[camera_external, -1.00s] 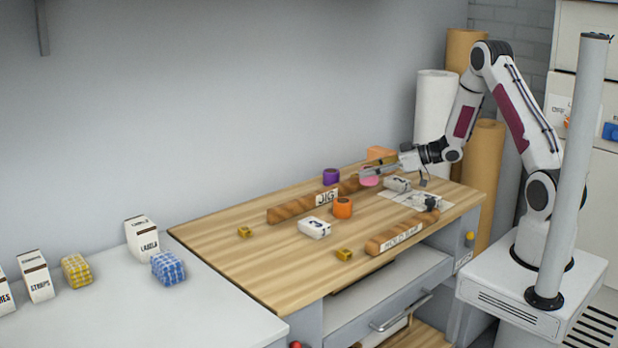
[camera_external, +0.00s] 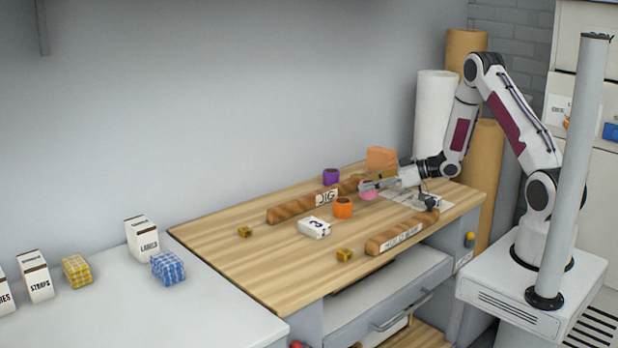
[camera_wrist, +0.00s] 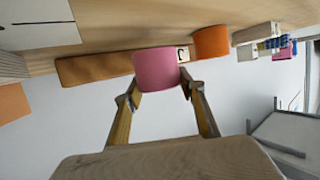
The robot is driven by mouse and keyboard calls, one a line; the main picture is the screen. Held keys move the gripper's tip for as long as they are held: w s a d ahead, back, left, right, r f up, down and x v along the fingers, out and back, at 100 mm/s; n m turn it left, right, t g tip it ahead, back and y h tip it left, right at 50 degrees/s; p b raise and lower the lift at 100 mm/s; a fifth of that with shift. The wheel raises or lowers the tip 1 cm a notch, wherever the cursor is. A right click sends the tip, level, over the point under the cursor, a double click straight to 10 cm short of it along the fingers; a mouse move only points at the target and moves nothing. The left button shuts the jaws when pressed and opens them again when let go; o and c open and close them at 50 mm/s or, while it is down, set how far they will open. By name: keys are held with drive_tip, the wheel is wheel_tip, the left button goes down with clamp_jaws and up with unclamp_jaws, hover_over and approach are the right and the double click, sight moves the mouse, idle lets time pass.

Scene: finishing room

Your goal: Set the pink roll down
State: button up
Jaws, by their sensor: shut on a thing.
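The pink roll (camera_external: 368,192) is at the tip of my gripper (camera_external: 371,184), low at the bench in the external view. The wrist view shows the pink roll (camera_wrist: 156,68) between both fingertips of my gripper (camera_wrist: 160,90), which is shut on it. My gripper partly hides the roll in the external view. I cannot tell whether the roll's underside touches the bench top (camera_external: 240,268). The orange roll (camera_external: 342,208) stands to its left and nearer the camera. The purple roll (camera_external: 331,177) stands to its left and farther back.
A wooden bar marked JIG (camera_external: 292,208) runs behind; another labelled bar (camera_external: 388,241) lies near the front edge. A white box (camera_external: 314,228), two small brass-coloured blocks (camera_external: 245,232) (camera_external: 344,255) and an orange block (camera_external: 381,157) stand on the bench. The front left is clear.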

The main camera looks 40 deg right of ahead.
drive_tip(key=shift+f, duration=1.2)
drive_tip(key=shift+f, duration=0.15)
drive_tip(key=o, duration=1.1)
drive_tip(key=shift+o, duration=0.2)
drive_tip(key=shift+s+d+r, duration=0.1)
drive_tip(key=shift+r, duration=0.1)
drive_tip(key=shift+v, duration=5.9)
